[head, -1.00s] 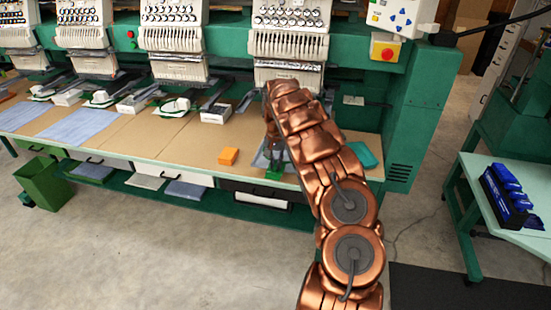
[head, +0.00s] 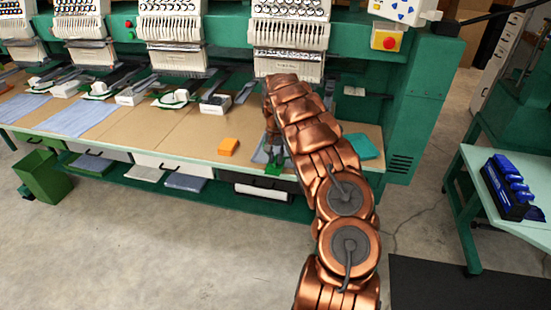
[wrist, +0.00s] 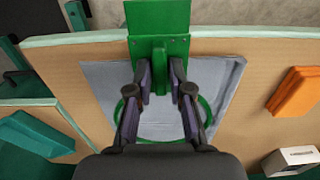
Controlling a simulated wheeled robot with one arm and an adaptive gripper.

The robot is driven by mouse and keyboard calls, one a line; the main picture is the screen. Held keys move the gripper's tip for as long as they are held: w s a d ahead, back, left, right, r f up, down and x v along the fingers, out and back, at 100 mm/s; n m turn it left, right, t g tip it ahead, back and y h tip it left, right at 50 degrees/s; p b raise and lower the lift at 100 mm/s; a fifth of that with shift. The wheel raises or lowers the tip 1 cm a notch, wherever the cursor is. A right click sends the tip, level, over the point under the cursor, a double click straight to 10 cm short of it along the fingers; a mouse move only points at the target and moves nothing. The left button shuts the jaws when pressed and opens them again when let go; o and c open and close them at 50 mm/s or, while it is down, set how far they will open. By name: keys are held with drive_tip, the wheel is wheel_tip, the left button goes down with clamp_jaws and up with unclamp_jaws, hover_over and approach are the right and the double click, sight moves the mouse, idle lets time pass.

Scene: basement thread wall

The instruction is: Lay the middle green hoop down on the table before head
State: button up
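In the wrist view, a green hoop (wrist: 204,112) shows as a thin ring around my fingers, with a green stem and a flat green plate (wrist: 160,18) at its far end. My gripper (wrist: 160,82) has its two dark fingers closed in on the stem, one on each side. The ring is over a grey-blue cloth (wrist: 226,80) on the tan table; whether it touches the cloth I cannot tell. In the head view, the green plate (head: 275,168) shows at my fingertips near the table's front edge, below a machine head (head: 287,38). My arm hides most of the ring there.
An orange block (head: 228,146) lies left of my gripper and a teal block (head: 362,147) right of it. More white holders with green hoops (head: 175,97) sit under machine heads to the left. A side table (head: 480,165) with blue items stands at the right.

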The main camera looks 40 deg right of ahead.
drive_tip(key=o, duration=0.3)
drive_tip(key=shift+o, duration=0.2)
wheel_tip(320, 180, up, 12)
idle(0.6)
